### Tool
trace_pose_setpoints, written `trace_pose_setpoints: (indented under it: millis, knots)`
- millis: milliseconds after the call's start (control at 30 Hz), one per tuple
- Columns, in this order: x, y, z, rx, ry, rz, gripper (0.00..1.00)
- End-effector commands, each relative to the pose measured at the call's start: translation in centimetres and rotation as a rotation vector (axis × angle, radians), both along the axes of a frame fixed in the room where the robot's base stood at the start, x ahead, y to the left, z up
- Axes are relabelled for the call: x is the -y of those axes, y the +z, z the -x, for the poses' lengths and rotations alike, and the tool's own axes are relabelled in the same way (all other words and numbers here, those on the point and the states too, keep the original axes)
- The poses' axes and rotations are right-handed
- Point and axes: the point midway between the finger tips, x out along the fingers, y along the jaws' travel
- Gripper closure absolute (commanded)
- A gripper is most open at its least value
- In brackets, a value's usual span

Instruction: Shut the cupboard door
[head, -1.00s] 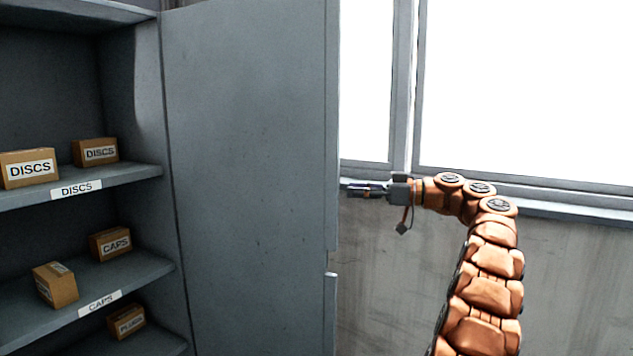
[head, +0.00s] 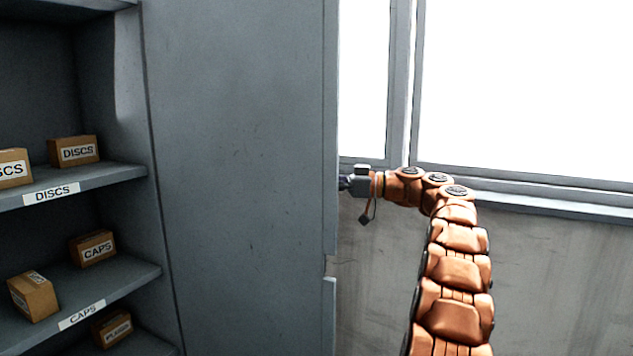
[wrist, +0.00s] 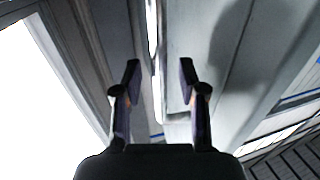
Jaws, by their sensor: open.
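The cupboard door (head: 240,150) is a tall grey panel standing open, hinged at the right side of the shelves. Its free edge is at the right, beside the window. My gripper (wrist: 157,75) is open, with its two fingers apart and nothing seen between them. In the head view its wrist end is at the door's free edge, and the fingertips are hidden behind the door. In the wrist view a grey panel with a long edge lies beyond the fingers. I cannot tell whether the fingers touch the door.
The open cupboard has a shelf labelled DISCS (head: 110,176) and a shelf labelled CAPS (head: 130,281), holding cardboard boxes such as the CAPS box (head: 92,249). A bright window (head: 520,90) and its sill are behind my arm at the right, above a grey wall (head: 560,270).

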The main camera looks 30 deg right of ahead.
Motion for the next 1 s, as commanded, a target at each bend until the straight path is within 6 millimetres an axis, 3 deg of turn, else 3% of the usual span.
trace_pose_setpoints:
  millis: [500, 867, 1000]
  knots:
    - [-1.17, 0.01, -1.04, 0.001, 0.002, 0.001, 0.60]
    - [-1.19, -0.01, -1.04, 0.001, 0.002, 0.001, 0.97]
    - [-1.17, -0.01, -1.04, 0.001, 0.002, 0.001, 1.00]
